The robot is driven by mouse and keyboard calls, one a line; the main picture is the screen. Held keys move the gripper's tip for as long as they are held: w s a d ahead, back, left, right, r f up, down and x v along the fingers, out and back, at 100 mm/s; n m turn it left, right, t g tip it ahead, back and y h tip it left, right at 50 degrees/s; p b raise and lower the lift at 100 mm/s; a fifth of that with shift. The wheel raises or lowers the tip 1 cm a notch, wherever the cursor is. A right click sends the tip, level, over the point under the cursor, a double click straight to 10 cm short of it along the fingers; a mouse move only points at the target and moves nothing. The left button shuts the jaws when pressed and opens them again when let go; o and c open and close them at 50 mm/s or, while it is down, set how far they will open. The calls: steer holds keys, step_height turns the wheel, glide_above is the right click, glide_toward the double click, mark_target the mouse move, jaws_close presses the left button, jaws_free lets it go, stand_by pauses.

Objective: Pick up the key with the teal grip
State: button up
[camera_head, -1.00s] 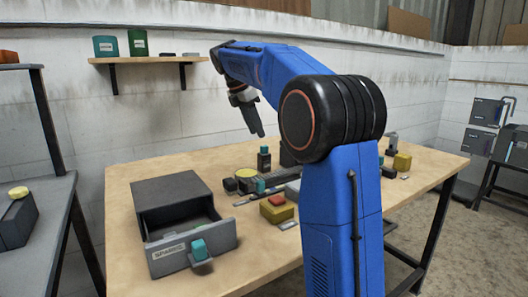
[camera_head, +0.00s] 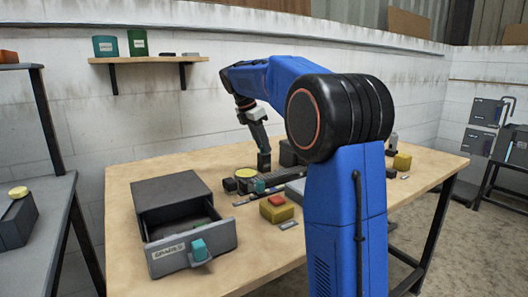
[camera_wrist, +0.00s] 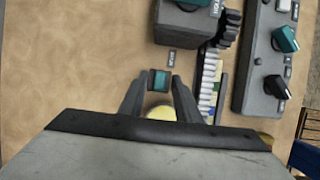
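The key with the teal grip shows in the wrist view as a small teal block with dark edges (camera_wrist: 160,80), between the tips of my gripper's fingers (camera_wrist: 158,84). The fingers stand on either side of it with narrow gaps, so my gripper looks open. In the head view my gripper (camera_head: 263,158) points down at the key's place behind the yellow disc, and the key is hidden there. The key's lower part cannot be seen.
A yellow disc (camera_wrist: 161,113) lies close by the fingers. A dark box (camera_wrist: 188,22) and a panel with knobs (camera_wrist: 266,55) stand near. An open drawer (camera_head: 190,250) with a teal knob is at front left. A red-topped yellow block (camera_head: 277,208) sits in front.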

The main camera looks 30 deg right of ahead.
jaws_close()
step_height(320, 180, up, 10)
stand_by(0.5)
